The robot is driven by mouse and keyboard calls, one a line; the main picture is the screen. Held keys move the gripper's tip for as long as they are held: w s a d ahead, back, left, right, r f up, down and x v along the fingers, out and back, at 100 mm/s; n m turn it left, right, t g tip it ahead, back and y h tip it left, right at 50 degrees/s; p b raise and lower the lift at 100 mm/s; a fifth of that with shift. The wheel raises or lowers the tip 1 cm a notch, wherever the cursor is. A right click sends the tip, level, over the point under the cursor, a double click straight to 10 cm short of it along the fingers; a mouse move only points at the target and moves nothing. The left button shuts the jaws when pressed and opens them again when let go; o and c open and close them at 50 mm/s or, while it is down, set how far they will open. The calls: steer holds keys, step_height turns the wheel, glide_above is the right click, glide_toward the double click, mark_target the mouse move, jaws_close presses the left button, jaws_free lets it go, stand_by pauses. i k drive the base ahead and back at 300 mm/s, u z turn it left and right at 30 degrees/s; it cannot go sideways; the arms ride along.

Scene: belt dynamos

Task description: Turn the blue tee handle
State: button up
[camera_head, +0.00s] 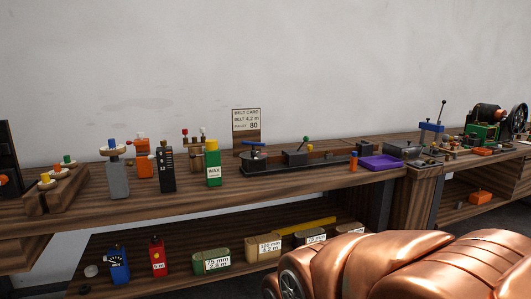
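A blue tee-shaped handle (254,144) stands on the left part of a long black rail device (300,164), on the wooden bench in the middle of the view. Its short bar lies about level on top of a dark post. A dark block and a small lever with a green knob (306,139) are further right on the same device. My gripper's fingers do not show. Large copper-coloured parts of my own body fill the lower right, apart from the handle.
A green wax container (213,163) and a black box (167,170) stand left of the device. A purple tray (379,162) and an orange cylinder (353,161) are right of it. The lower shelf holds labelled belt rolls (211,263). A belt card (246,120) stands behind.

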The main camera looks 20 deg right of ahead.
mark_target(253, 143)
steer(key=z, duration=0.4)
steer(key=k, duration=0.2)
steer(key=u, duration=1.25)
steer(key=i, duration=1.45)
steer(key=z, duration=0.7)
